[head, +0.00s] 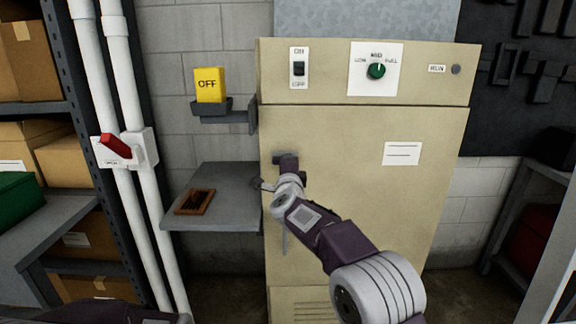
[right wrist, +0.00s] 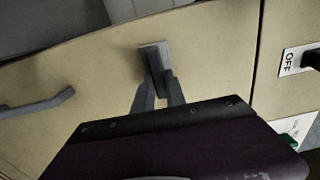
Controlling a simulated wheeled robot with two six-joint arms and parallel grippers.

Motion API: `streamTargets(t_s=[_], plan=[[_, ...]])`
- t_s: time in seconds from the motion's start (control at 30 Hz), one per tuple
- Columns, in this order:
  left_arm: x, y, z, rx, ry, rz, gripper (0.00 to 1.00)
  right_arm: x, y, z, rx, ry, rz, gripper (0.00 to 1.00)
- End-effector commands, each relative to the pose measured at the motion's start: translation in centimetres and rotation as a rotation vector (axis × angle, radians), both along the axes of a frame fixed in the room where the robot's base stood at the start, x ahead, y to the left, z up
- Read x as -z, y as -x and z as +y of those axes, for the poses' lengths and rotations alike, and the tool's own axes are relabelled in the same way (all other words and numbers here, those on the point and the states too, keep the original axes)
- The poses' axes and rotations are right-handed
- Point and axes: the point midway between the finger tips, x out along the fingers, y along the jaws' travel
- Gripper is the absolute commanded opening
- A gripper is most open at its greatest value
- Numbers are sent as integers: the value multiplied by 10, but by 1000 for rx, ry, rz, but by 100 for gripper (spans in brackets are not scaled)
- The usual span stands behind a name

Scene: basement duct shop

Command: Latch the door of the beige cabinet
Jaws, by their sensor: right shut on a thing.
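The beige cabinet (head: 350,75) stands in front of me, and its door (head: 390,210) looks flush with the frame. My right arm reaches across the door to its left edge. My right gripper (head: 260,184) is shut on a small grey latch piece (right wrist: 152,54) near that edge; the fingers also show in the right wrist view (right wrist: 157,82). The arm hides much of the latch in the head view, so I cannot tell whether it is engaged. The door's grey handle (right wrist: 38,106) is below the latch. My left gripper is not in view.
A grey shelf (head: 235,195) with a brown tray (head: 195,202) juts out left of the door. Above it a yellow OFF block (head: 209,85) sits on a bracket. White pipes with a red lever (head: 115,146) stand further left. The panel has an on/off switch (head: 299,68) and green knob (head: 376,71).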

Motion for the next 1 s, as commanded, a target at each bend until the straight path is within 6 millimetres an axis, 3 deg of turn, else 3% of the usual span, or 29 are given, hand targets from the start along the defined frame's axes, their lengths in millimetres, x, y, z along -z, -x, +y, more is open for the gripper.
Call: streamTargets(t_s=[0.3, 0.33, 0.4, 0.77, 1.0], plan=[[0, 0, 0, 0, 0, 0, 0, 1, 0, 0, 1, -6, 2, 0], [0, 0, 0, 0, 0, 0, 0, 1, 0, 0, 1, -6, 2, 22], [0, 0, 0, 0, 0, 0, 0, 1, 0, 0, 1, -5, 2, 38], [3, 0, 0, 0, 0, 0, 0, 1, 4, 0, -1, -3, 0, 38], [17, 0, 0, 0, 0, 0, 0, 2, 45, 1, -2, -3, -1, 38]])
